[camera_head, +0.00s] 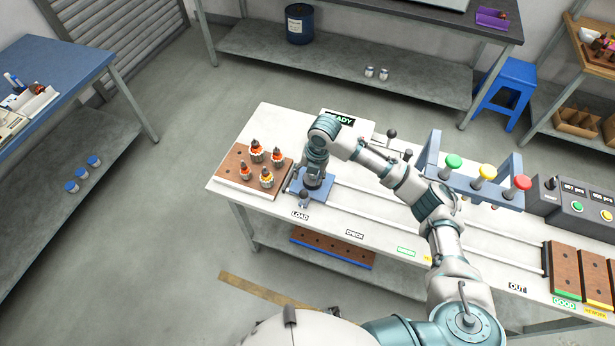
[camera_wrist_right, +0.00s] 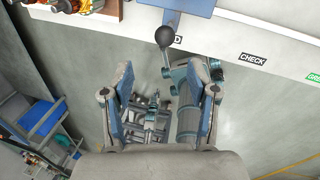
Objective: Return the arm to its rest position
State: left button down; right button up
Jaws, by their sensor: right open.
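My right arm reaches left across the white bench (camera_head: 385,222) in the head view. My right gripper (camera_head: 313,183) points down over the blue plate (camera_head: 293,187) beside the LOAD label, and its fingers are hard to make out there. In the right wrist view my right gripper (camera_wrist_right: 161,70) is open, with nothing between its fingers. A dark ball-ended lever (camera_wrist_right: 165,37) stands just beyond the fingertips, in front of the blue plate (camera_wrist_right: 190,7). I cannot tell whether they touch. My left gripper is not in view.
A wooden tray (camera_head: 231,172) with several orange-and-dark armatures stands left of the blue plate. Green, yellow and red knobs on a blue frame (camera_head: 430,155) stand behind my forearm. A control box (camera_head: 548,200) and brown trays (camera_head: 567,263) are at the right.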

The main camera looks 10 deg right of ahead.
dwell(0.3)
jog(key=s+a+f+m+t+y, duration=0.1)
jog(key=s+a+f+m, duration=0.1)
jog(key=s+f+m, duration=0.45)
jog(key=s+a+f+m+t+y, duration=0.1)
jog(key=s+a+f+m+y, duration=0.15)
jog(key=s+f+m, duration=0.4)
jog(key=s+d+f+m+h, duration=0.2)
jog(key=s+d+m+h, duration=0.1)
jog(key=s+d+m, duration=0.55)
jog(key=s+d+f+m+h, duration=0.2)
jog(key=s+d+m, duration=0.5)
jog(key=s+m, duration=0.2)
notch_tip(320, 180, down, 27)
jog(key=s, duration=0.3)
jog(key=s+d+f+g, duration=0.1)
jog(key=s+d+f, duration=0.2)
jog(key=s+f, duration=1.1)
jog(key=shift+s+f+n+g, duration=0.15)
jog(key=shift+s+n+g, duration=0.3)
jog(key=shift+s, duration=0.7)
